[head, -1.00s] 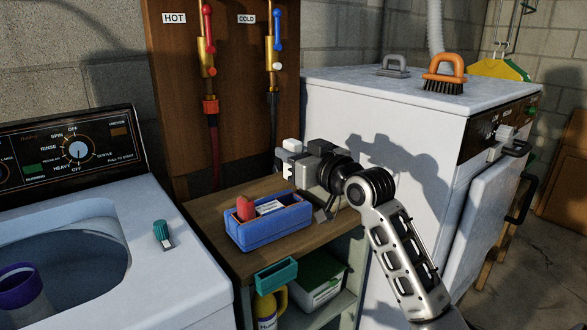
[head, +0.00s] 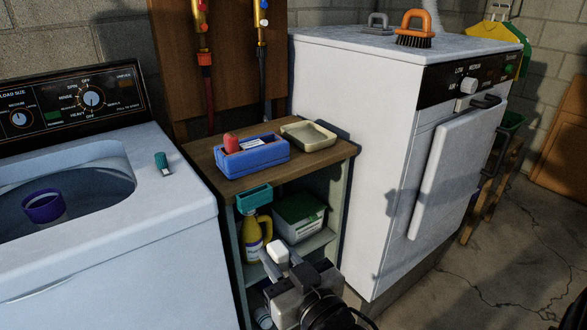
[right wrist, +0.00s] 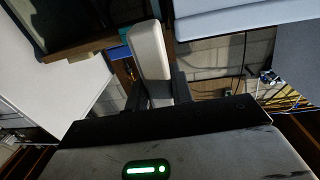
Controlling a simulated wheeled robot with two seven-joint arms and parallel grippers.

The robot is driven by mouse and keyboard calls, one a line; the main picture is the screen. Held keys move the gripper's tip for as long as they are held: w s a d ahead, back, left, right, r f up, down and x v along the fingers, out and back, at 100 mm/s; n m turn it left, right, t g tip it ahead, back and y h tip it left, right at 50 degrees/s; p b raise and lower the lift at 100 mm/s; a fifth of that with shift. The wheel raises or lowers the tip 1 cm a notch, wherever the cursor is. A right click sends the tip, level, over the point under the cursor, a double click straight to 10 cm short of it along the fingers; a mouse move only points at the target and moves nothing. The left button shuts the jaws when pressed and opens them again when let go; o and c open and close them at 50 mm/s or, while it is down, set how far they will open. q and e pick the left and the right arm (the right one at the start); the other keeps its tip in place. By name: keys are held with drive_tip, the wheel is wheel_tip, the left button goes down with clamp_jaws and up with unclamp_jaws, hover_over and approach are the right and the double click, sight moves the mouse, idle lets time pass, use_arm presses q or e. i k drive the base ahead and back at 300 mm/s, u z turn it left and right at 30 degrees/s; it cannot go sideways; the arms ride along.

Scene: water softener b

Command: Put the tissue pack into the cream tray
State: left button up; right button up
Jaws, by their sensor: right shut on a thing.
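The cream tray (head: 318,143) sits empty on the wooden top of the shelf unit, to the right of the blue caddy, in the head view. My right gripper (head: 281,260) is low in front of the shelf unit, below the tray's level. It is shut on a small white pack (head: 278,252), which I take to be the tissue pack; its printing cannot be read. In the right wrist view the pale pack (right wrist: 150,60) stands out lengthwise between the dark fingers. My left gripper is not in view.
The blue caddy (head: 252,160) holds a red item and a white labelled item. A teal bin (head: 254,198) hangs at the shelf's front edge. A yellow bottle (head: 252,235) and a green-lidded box (head: 299,217) stand inside. A washer (head: 110,245) and a white dryer (head: 355,170) flank the unit.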

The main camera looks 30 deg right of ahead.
sight(308, 136)
drive_tip(key=u, duration=0.1)
drive_tip(key=k, duration=0.45)
drive_tip(key=z, duration=0.85)
drive_tip(key=i, duration=1.1)
drive_tip(key=u, duration=0.25)
